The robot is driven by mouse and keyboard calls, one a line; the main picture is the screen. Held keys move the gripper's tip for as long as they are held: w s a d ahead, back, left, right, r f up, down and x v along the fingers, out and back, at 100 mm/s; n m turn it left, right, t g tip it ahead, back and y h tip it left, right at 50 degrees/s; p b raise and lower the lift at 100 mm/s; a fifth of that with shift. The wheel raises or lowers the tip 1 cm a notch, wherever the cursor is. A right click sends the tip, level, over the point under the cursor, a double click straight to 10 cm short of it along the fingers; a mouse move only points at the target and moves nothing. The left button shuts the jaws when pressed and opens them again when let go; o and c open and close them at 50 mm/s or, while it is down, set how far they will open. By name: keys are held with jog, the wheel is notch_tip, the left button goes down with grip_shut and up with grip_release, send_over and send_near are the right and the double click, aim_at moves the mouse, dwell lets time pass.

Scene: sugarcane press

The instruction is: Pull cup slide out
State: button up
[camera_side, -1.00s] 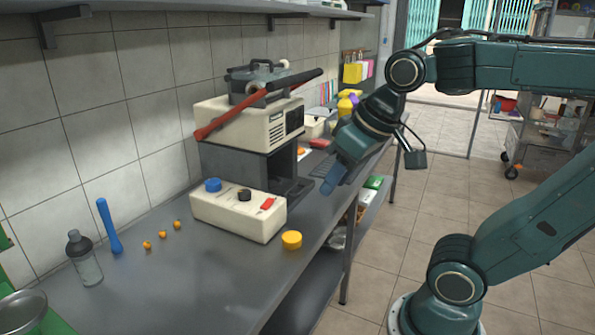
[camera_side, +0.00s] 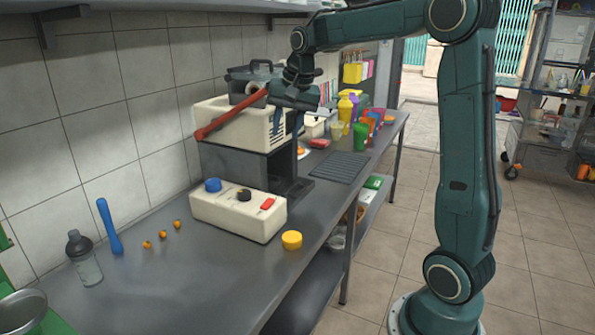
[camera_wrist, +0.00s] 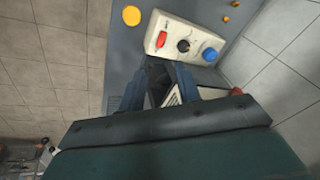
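The press (camera_side: 220,122) has a cream upper housing on a dark grey stand, with a red-handled lever (camera_side: 232,117) across its top. A dark flat plate (camera_side: 299,189) sticks out low on the right side of the stand; it looks like the cup slide, and I cannot tell how far out it is. No cup shows on it. My gripper (camera_side: 286,130) is in front of the right end of the cream housing, pointing down, well above the plate. Its two blue fingers also show in the wrist view (camera_wrist: 172,85), apart with nothing between them.
A cream control box (camera_side: 238,213) with blue and black knobs and a red switch stands before the press. A yellow round piece (camera_side: 291,240) sits near the counter edge. Coloured cups (camera_side: 361,132) and a drain grate (camera_side: 341,167) are to the right.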

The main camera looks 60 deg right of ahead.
jog(key=w+d+f+m, duration=0.2)
jog(key=d+f, duration=0.1)
jog(key=d, duration=0.3)
jog(key=w+d+f+m, duration=0.2)
jog(key=w+d+f, duration=0.15)
jog(key=d, duration=0.35)
jog(key=m+g, duration=0.1)
jog(key=m, duration=0.2)
send_over(301, 191)
jog(key=s, duration=0.3)
jog(key=s+a+x, duration=0.1)
jog(key=s+x, duration=0.1)
jog(key=x, duration=0.8)
jog(key=shift+w+d+f+y, duration=0.15)
jog(key=shift+f+y, duration=0.1)
jog(key=shift+y, duration=0.15)
jog(key=shift+f, duration=0.1)
jog(key=x, duration=1.3)
jog(key=shift+f, duration=0.35)
grip_shut()
